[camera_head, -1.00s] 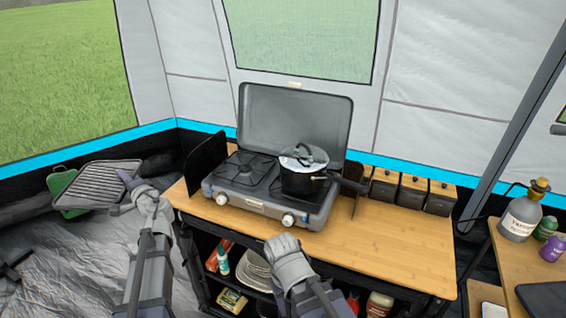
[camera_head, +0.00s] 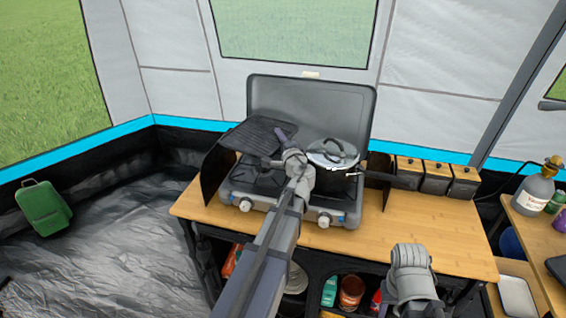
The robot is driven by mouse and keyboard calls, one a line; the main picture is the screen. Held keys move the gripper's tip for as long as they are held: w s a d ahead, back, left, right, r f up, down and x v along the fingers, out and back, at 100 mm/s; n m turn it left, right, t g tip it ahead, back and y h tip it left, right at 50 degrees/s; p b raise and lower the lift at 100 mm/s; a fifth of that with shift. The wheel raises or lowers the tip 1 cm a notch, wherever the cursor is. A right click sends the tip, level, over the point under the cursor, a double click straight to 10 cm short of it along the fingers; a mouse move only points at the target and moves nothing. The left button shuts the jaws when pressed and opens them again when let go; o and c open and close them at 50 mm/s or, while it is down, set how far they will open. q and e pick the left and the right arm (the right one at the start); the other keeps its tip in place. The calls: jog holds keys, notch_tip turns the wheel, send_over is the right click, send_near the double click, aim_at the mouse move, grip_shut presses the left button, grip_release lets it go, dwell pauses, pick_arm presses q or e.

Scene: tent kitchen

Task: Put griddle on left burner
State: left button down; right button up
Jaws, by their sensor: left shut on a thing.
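The dark ridged griddle (camera_head: 257,136) is held over the left side of the camp stove, tilted. My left gripper (camera_head: 284,142) is shut on the griddle's near right end. The left burner (camera_head: 250,175) shows in part below the griddle, which looks raised above it; whether any edge touches the stove I cannot tell. The stove (camera_head: 312,104) has its lid up. A pot with a lid (camera_head: 334,155) sits on the right burner, just right of my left gripper. My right gripper (camera_head: 412,256) is low in front of the table; its fingertips do not show clearly.
The wooden table (camera_head: 430,228) is clear at front right. A dark windscreen panel (camera_head: 214,170) stands left of the stove. Several dark boxes (camera_head: 436,178) with wooden lids stand at right. A green case (camera_head: 43,208) stands on the floor at left.

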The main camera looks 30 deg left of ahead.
pick_arm(q)
jog(key=shift+w+d, duration=0.1)
jog(key=shift+w, duration=0.1)
jog(key=shift+w+a+f+m+t+h, duration=0.15)
jog(key=shift+w+a+m+t+h, duration=0.05)
jog(key=shift+m+t+h, duration=0.3)
jog(key=shift+w+a+f+m+t+h, duration=0.15)
jog(key=shift+m+t+h, duration=0.25)
jog(key=shift+h, duration=0.2)
jog(key=b, duration=0.7)
send_over(280, 170)
notch_tip(280, 170, down, 6)
jog(key=shift+a+f, duration=0.1)
notch_tip(280, 170, down, 4)
jog(key=b, duration=0.3)
jog(key=shift+b, duration=0.35)
jog(key=shift+r, duration=0.2)
jog(key=shift+f, duration=0.1)
jog(key=shift+f, duration=0.15)
jog(key=shift+s+f+b, duration=0.1)
jog(key=shift+s+b, duration=0.05)
jog(key=shift+b, duration=0.25)
